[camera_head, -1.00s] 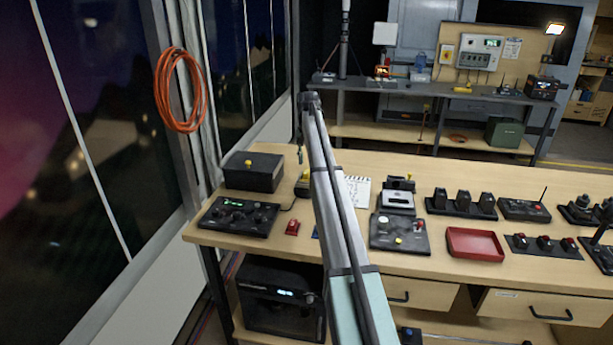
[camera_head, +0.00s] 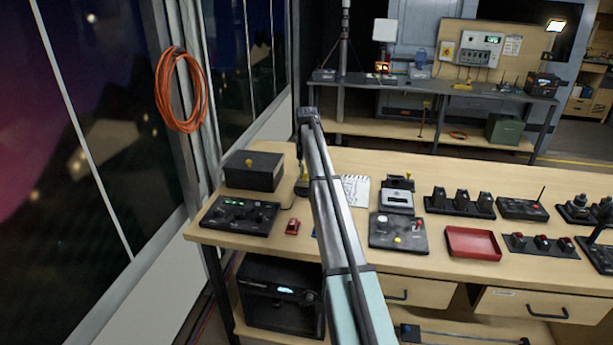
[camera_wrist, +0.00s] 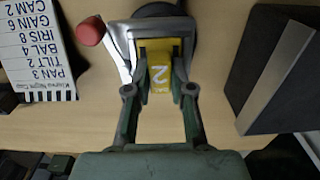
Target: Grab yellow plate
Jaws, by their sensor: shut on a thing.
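In the head view, my gripper (camera_head: 302,176) is low over the left part of the wooden bench, beside the black box. A bit of yellow shows at its tip there, too small to make out clearly.
A black box (camera_head: 253,172) with a yellow knob stands left of my gripper. A black control panel (camera_head: 236,215) and a small red switch (camera_head: 292,227) are in front. A red tray (camera_head: 472,243) is farther right.

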